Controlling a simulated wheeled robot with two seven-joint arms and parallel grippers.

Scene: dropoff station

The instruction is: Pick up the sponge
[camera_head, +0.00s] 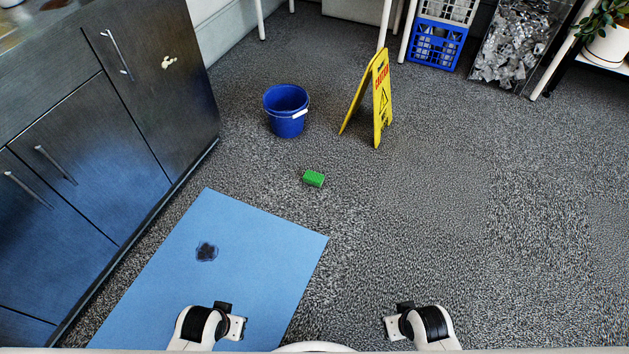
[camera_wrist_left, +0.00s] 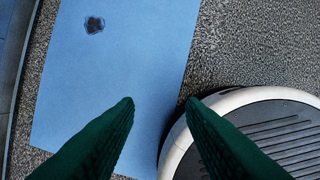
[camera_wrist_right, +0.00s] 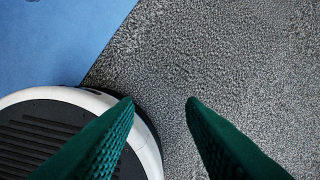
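A small green sponge (camera_head: 314,178) lies on the grey carpet near the middle of the head view, in front of a blue bucket. My left gripper (camera_wrist_left: 160,102) is open and empty, above the blue mat and the edge of my base. My right gripper (camera_wrist_right: 160,102) is open and empty, above the carpet beside my base. In the head view both arms are low at the bottom edge, well short of the sponge. The sponge does not show in either wrist view.
A blue mat (camera_head: 262,240) with a dark stain (camera_head: 207,251) lies front left. A blue bucket (camera_head: 286,112) and a yellow wet-floor sign (camera_head: 381,100) stand behind the sponge. Dark cabinets (camera_head: 90,150) line the left. Crates (camera_head: 437,44) stand at the back. The carpet right of the sponge is clear.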

